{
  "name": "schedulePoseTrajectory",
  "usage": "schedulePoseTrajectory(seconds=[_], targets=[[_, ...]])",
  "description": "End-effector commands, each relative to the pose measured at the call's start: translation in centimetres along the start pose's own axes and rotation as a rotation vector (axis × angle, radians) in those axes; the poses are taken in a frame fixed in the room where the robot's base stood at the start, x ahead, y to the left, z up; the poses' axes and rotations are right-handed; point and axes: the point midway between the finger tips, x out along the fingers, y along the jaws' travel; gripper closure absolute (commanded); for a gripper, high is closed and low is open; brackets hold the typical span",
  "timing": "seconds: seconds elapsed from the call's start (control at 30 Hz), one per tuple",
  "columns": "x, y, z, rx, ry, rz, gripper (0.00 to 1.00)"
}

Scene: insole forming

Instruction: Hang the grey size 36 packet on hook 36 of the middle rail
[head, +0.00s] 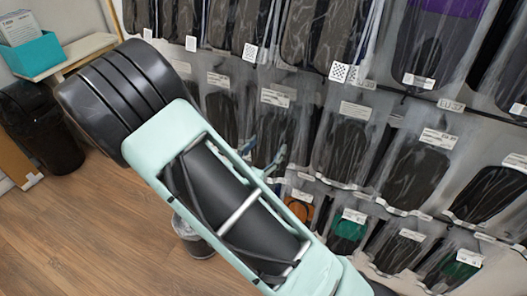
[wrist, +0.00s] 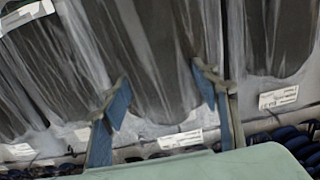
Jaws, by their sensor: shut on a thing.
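My gripper (head: 265,158) is in front of the middle row of packets in the head view. In the wrist view its two blue-tipped fingers (wrist: 163,98) stand apart, one on each side of a dark grey packet (wrist: 150,55) in a clear bag. The fingers are shut on this packet. Its hole and the hook are not clear in either view. The middle rail (head: 312,93) crosses behind the hanging packets; my arm hides part of the wall. A tag that looks like EU 37 (head: 451,105) shows on the right; I cannot make out a 36.
Dark packets hang close on both sides, such as one at the right (head: 415,170). Lower packets with green insoles (head: 347,235) hang below. A small bin (head: 190,235) stands under my arm. A black bin (head: 40,125) and a shelf with a teal box (head: 35,52) are at the left.

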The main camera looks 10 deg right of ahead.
Motion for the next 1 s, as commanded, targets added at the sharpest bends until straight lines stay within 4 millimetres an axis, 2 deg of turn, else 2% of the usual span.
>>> schedulePoseTrajectory(seconds=[0.5, 1.0], targets=[[2.9, 0.0, 0.4, 0.001, 0.001, 0.001, 0.7], [3.4, 0.0, 0.7, 0.001, 0.001, 0.001, 0.7]])
